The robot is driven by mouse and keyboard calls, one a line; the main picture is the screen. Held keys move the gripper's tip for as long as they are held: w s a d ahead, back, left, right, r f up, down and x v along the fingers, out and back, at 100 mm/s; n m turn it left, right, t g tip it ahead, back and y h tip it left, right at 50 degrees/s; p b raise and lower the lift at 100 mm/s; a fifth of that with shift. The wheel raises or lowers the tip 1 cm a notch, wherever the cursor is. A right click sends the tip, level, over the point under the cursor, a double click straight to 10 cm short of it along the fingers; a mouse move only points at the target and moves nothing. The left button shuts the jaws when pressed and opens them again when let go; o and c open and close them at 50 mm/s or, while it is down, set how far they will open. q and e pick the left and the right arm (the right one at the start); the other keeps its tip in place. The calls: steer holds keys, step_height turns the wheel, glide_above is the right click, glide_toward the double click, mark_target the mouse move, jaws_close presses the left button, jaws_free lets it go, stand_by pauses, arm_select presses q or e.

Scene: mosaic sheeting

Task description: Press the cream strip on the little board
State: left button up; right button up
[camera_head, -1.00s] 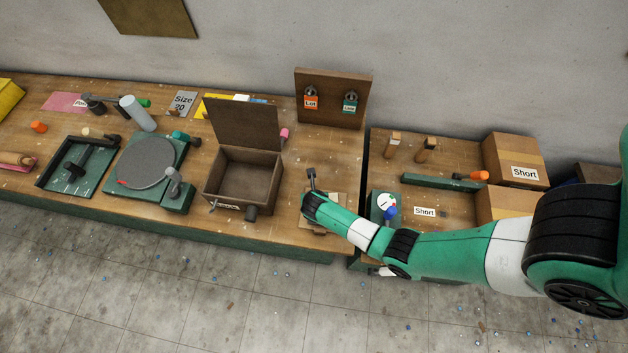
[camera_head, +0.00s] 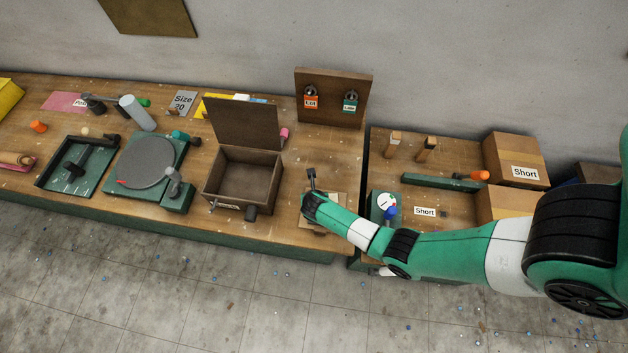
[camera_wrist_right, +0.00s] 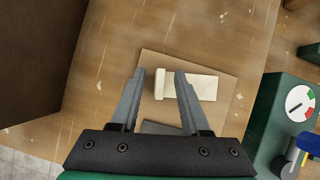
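The little board (camera_wrist_right: 226,68) is a flat tan square on the workbench, below my right gripper in the right wrist view. A cream strip (camera_wrist_right: 200,84) with a thicker left end lies on it. My right gripper (camera_wrist_right: 159,74) has its fingers apart, with the strip's thick end showing between them and the right finger overlapping the strip in the picture. I cannot tell whether the fingers touch it. A dark grey patch shows near the board's lower edge. In the head view the board (camera_head: 341,201) is partly hidden by my right gripper (camera_head: 311,176). My left gripper is not in view.
An open dark wooden box (camera_head: 243,178) stands left of the board. A green block with a dial (camera_head: 384,206) stands to its right. A wooden panel with two hanging tags (camera_head: 333,97) stands behind. Bare bench lies between panel and board.

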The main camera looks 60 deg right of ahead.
steer(key=p+v, duration=0.4)
steer(key=v, duration=0.7)
steer(key=shift+r, duration=0.3)
steer(key=shift+a, duration=0.1)
